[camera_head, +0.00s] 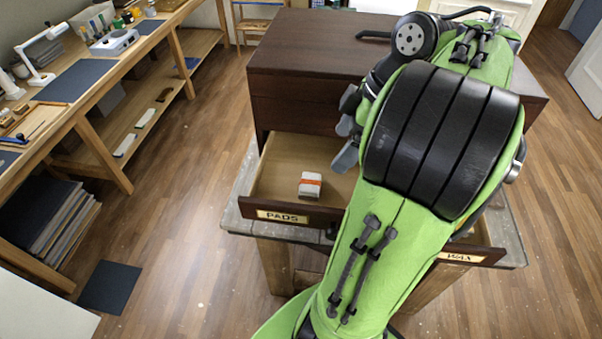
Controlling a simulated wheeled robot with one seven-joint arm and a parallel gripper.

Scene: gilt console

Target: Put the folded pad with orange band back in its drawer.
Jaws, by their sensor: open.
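The folded pad with orange band (310,185) is small and whitish. It lies inside the open drawer labelled PADS (283,216), near its front. My gripper (347,135) is partly seen beside my arm, above the right part of that drawer. Its dark fingers are open, and I see nothing between them. It is up and to the right of the pad, apart from it. My green and black arm hides the right part of the PADS drawer and most of the drawer labelled WAX (461,257).
The dark brown chest (300,60) stands on a worn grey stand (236,218). The WAX drawer is also pulled out at right. A long workbench (75,105) with tools and a lamp runs along the left. The wooden floor between is mostly clear, with a dark mat (110,287).

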